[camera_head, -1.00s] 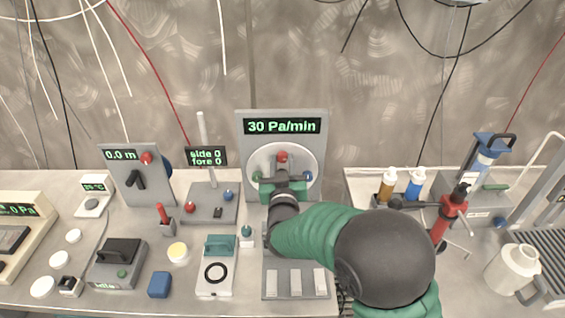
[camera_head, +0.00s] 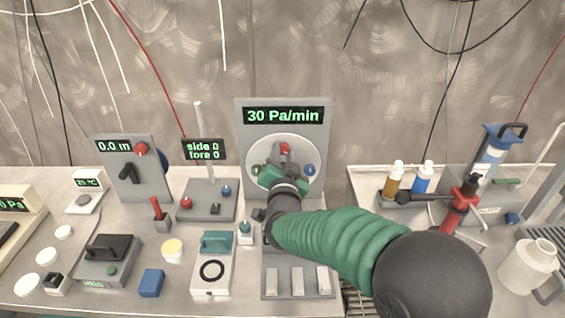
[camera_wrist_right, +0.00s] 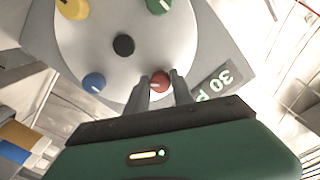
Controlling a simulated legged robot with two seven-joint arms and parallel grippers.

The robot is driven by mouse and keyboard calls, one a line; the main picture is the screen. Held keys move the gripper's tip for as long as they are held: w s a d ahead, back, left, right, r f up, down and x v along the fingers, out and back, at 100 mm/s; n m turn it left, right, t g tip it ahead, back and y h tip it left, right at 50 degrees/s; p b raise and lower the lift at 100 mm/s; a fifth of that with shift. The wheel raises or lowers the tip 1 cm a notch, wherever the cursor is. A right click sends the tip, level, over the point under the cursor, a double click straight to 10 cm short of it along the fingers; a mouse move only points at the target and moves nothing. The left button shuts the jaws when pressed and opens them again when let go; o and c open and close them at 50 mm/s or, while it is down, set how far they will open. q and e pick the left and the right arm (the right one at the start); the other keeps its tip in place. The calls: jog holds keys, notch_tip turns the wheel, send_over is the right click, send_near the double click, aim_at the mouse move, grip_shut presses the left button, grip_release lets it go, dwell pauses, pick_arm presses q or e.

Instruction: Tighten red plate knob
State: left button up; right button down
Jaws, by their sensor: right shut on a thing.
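The round white plate (camera_head: 304,152) sits on an upright grey panel (camera_head: 324,125) whose display reads 30 Pa/min. The red knob (camera_head: 285,149) is at the top of the plate. In the right wrist view the red knob (camera_wrist_right: 159,82) is between the fingers of my right gripper (camera_wrist_right: 162,88), which is shut on it. In the head view my green right gripper (camera_head: 282,172) covers the lower middle of the plate. The wrist view also shows a blue knob (camera_wrist_right: 93,82), a yellow knob (camera_wrist_right: 73,8), a green knob (camera_wrist_right: 159,5) and a black centre piece (camera_wrist_right: 123,45). My left gripper is out of view.
To the right are amber (camera_head: 394,180) and blue (camera_head: 421,179) bottles, a red tool (camera_head: 461,205) and a white jug (camera_head: 527,268).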

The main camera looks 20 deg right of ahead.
jog(key=m+b, duration=0.4)
jog(key=shift+f+m, duration=0.2)
jog(key=shift+m, duration=0.1)
jog(key=shift+m+b, duration=2)
jog(key=shift+m, duration=0.3)
jog(key=shift+s, duration=0.1)
jog(key=c, duration=1.4)
grip_release()
jog(key=shift+c, duration=0.2)
jog(key=o, duration=0.3)
jog(key=shift+s+d+r, duration=0.15)
jog(key=shift+r, duration=0.05)
jog(key=shift+o, duration=0.2)
